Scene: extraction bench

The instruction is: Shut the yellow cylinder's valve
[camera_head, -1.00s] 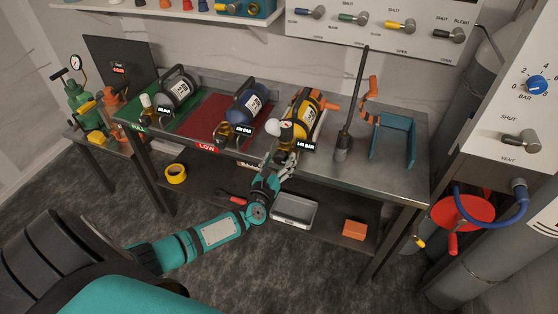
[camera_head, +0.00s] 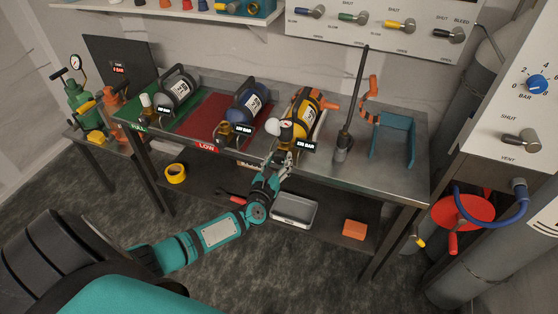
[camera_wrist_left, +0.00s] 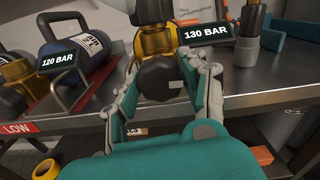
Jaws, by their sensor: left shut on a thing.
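The yellow cylinder (camera_head: 303,104) lies on the bench right of the middle, its valve end toward the front edge. Its tag (camera_wrist_left: 209,34) reads 130 BAR in the left wrist view. A white round gauge face (camera_head: 273,127) shows beside the valve. The dark valve knob (camera_wrist_left: 160,78) sits below the brass valve body (camera_wrist_left: 155,42). My left gripper (camera_head: 279,158) reaches up to it from the front, and its fingers are shut around the knob, one on each side (camera_wrist_left: 165,84). The fingertips are partly hidden by the knob. My right gripper is not in view.
A blue cylinder (camera_head: 248,102) tagged 120 BAR lies to the left near the red LOW mat (camera_head: 200,121), and a dark one (camera_head: 177,88) lies near the green mat (camera_head: 146,121). A dark upright rod (camera_head: 353,100) and a teal bracket (camera_head: 394,137) stand to the right.

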